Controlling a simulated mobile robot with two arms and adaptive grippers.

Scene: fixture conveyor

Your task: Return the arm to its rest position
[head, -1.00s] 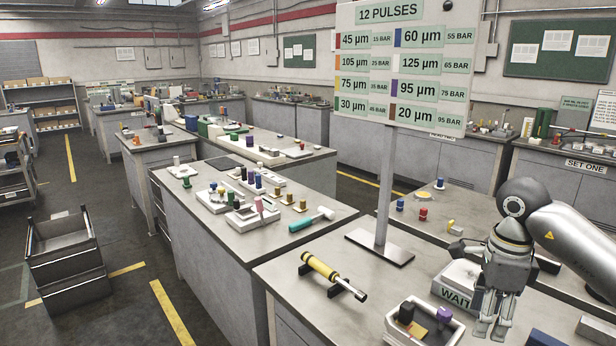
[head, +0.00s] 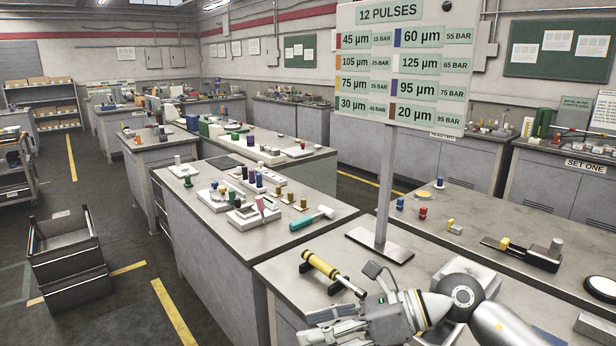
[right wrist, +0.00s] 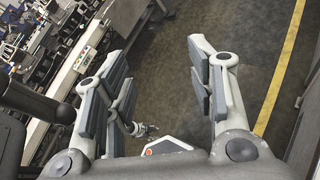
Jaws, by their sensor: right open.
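My right arm comes in from the lower right of the head view. Its gripper (head: 330,330) is low at the bottom edge, in front of the near bench, pointing left. In the right wrist view the gripper (right wrist: 165,90) has its two padded fingers wide apart, with nothing between them but the floor beyond. My left gripper is not in the head view.
The near bench (head: 290,272) carries a yellow cylinder tool (head: 325,268) on black stands, close to my right wrist. The sign post (head: 386,190) stands behind the arm. A dark drawer cart (head: 68,265) stands on the floor at left.

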